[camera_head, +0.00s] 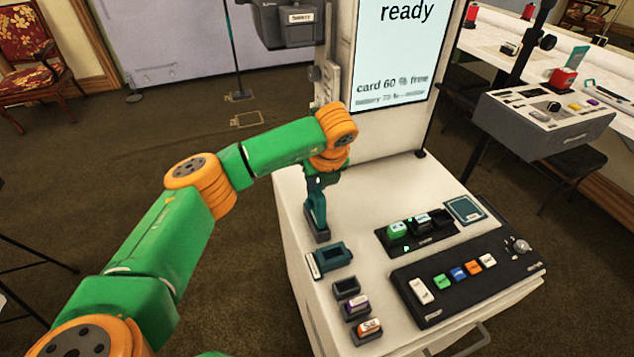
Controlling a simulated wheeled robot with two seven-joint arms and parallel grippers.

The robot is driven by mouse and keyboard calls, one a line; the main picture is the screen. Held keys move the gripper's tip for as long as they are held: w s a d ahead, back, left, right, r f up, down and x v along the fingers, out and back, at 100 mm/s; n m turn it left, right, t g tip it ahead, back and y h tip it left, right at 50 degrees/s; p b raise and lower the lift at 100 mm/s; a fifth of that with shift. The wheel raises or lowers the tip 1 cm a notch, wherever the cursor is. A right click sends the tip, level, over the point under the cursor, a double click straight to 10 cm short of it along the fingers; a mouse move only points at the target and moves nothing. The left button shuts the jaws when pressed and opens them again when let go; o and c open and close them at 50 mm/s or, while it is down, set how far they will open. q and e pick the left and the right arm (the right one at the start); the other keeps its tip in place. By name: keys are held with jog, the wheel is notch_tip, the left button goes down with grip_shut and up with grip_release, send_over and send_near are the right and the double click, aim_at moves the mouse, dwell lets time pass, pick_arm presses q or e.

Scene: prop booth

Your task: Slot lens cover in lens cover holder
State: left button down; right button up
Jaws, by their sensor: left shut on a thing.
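My left gripper (317,222) points down at the back left of the white cabinet top (375,195). It is shut on a small dark piece, likely the lens cover (320,236), held upright at or just above the surface; contact is not clear. Just in front of it is a dark teal open-topped box with a pale label, likely the lens cover holder (334,256). The piece is behind this box, apart from its opening. The label is too small to read. My right gripper is not in view.
In front of the box are an empty dark slot (346,288) and two slots with labelled pieces, one purple and white (356,305), one orange and white (368,326). A button panel (468,274) and a dark tray (418,230) fill the right. A screen (403,50) stands behind.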

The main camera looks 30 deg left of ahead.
pick_arm(q)
jog(key=shift+f, duration=0.15)
dwell(0.3)
jog(key=shift+f+b, duration=0.85)
jog(key=c, duration=0.7)
grip_release()
jog(key=shift+r+p, duration=2.4)
jog(key=shift+r, duration=1.25)
jog(key=shift+f, duration=0.1)
